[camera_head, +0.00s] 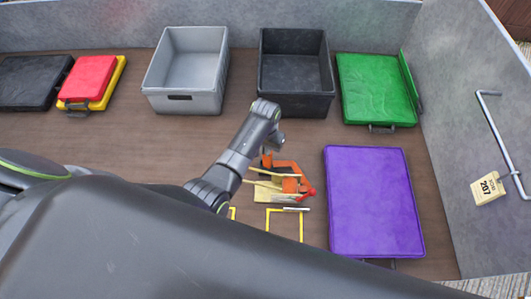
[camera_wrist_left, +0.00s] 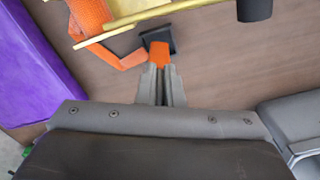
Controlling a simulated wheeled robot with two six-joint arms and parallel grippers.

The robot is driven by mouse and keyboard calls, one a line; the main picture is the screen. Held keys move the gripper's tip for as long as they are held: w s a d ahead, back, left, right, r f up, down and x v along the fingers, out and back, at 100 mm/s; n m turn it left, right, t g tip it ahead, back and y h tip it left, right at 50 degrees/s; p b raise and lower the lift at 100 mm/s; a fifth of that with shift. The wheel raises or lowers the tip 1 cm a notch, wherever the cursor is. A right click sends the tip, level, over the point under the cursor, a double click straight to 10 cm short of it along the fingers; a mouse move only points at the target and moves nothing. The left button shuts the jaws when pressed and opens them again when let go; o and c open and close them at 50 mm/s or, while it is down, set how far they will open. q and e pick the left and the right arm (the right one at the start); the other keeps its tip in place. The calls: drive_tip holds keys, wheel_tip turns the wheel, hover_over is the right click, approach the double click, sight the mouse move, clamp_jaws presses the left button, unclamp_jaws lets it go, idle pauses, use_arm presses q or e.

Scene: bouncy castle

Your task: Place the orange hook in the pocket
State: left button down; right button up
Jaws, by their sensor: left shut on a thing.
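The orange hook (camera_head: 290,166) shows in the middle of the head view, just right of my left arm, over a pale yellow-edged piece (camera_head: 270,195). In the left wrist view my left gripper (camera_wrist_left: 161,72) is shut on a small orange end (camera_wrist_left: 160,52), which appears to belong to the hook. A bent orange strip (camera_wrist_left: 128,62) lies left of the fingertips, and a dark block (camera_wrist_left: 158,38) is just beyond them. In the head view the left fingertips are hard to make out. I cannot clearly identify the pocket. My right gripper is not in view.
A purple pad (camera_head: 375,205) lies right of the hook. A grey bin (camera_head: 187,100), a black bin (camera_head: 297,105), a green pad (camera_head: 375,90) and red and black cases line the back. A grey wall with a metal rod (camera_head: 497,135) stands at right. Brown floor is clear at left.

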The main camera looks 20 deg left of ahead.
use_arm(q)
drive_tip(key=shift+f, duration=1.2)
drive_tip(key=shift+f, duration=0.15)
drive_tip(key=c, duration=1.6)
unclamp_jaws()
drive_tip(key=shift+o, duration=0.2)
drive_tip(key=shift+r, duration=0.3)
wheel_tip(320, 180, up, 12)
drive_tip(key=shift+f+p, duration=0.1)
drive_tip(key=shift+p, duration=0.6)
